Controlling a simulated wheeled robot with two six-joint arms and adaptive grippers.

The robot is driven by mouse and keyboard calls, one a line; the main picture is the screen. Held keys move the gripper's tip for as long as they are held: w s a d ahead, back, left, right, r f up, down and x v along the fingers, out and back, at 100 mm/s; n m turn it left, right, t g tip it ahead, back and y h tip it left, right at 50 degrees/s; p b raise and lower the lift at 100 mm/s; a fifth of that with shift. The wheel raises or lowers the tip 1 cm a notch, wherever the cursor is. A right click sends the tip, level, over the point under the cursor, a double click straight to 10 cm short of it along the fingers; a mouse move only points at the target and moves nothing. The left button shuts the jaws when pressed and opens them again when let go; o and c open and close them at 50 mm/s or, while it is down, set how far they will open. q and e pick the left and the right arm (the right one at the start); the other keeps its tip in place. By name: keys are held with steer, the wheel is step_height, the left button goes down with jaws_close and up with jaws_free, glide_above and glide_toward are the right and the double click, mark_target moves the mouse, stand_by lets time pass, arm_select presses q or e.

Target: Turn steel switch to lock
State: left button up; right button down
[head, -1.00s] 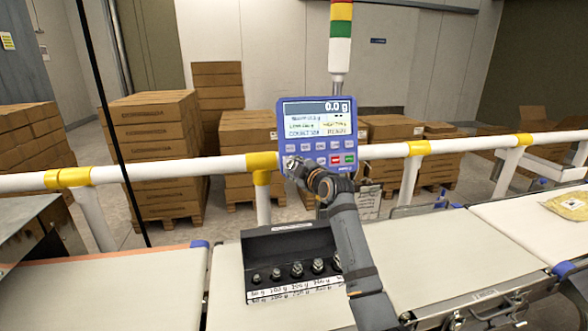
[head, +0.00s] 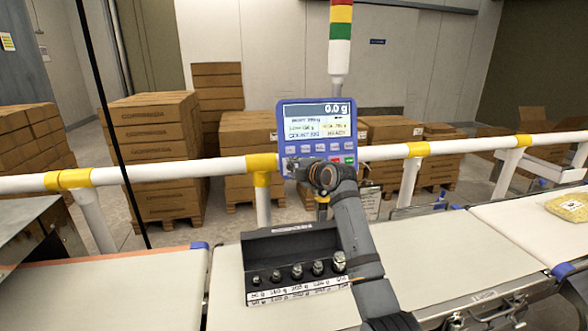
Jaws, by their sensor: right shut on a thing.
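The blue control panel (head: 315,118) stands behind the belt, with a screen reading 0.0 g and rows of buttons beneath. The steel switch is at the panel's lower left, mostly hidden by my right gripper (head: 293,168). My right gripper reaches up to the panel's lower edge from the front and is shut on the switch; its fingertips are small and partly covered by the wrist. I cannot read the switch's exact angle. My left gripper is not in view.
A black weight box (head: 290,262) with several steel weights sits on the belt below the panel. A white guard rail (head: 140,176) with yellow joints runs behind the belt. A yellow packet (head: 568,206) lies on the right belt. Stacked cartons (head: 153,150) stand behind.

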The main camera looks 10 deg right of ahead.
stand_by(0.3)
steer(key=c, duration=1)
jaws_free()
steer(key=v, duration=1.2)
steer(key=shift+d+f, duration=0.1)
steer(key=shift+f, duration=0.1)
